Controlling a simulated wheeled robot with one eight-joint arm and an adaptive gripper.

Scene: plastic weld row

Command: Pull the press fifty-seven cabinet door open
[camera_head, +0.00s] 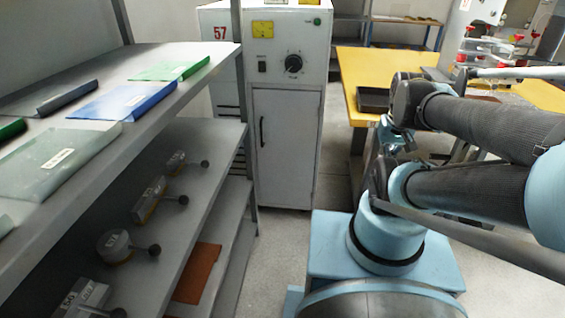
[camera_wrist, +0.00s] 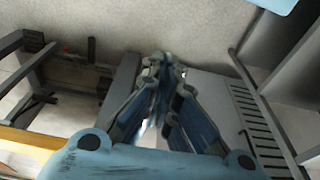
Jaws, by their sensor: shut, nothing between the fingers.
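The white press cabinet (camera_head: 275,45) marked 57 stands upright at the back centre of the head view. Its lower door (camera_head: 287,145) looks closed, flush with the front. A dark vertical handle (camera_head: 262,131) is near the door's left edge. My gripper (camera_wrist: 161,62) shows in the wrist view with its fingers together and nothing between them. It is apart from the handle, which I cannot make out in the wrist view. In the head view my arm is at the right of the cabinet, and I cannot clearly pick out the gripper there.
A grey shelf rack (camera_head: 225,60) with folders and labelled parts fills the left, its post close to the cabinet's left side. A yellow table (camera_head: 352,65) with a dark tray (camera_head: 372,99) stands right of the cabinet. Bare floor (camera_head: 330,180) lies before the cabinet door.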

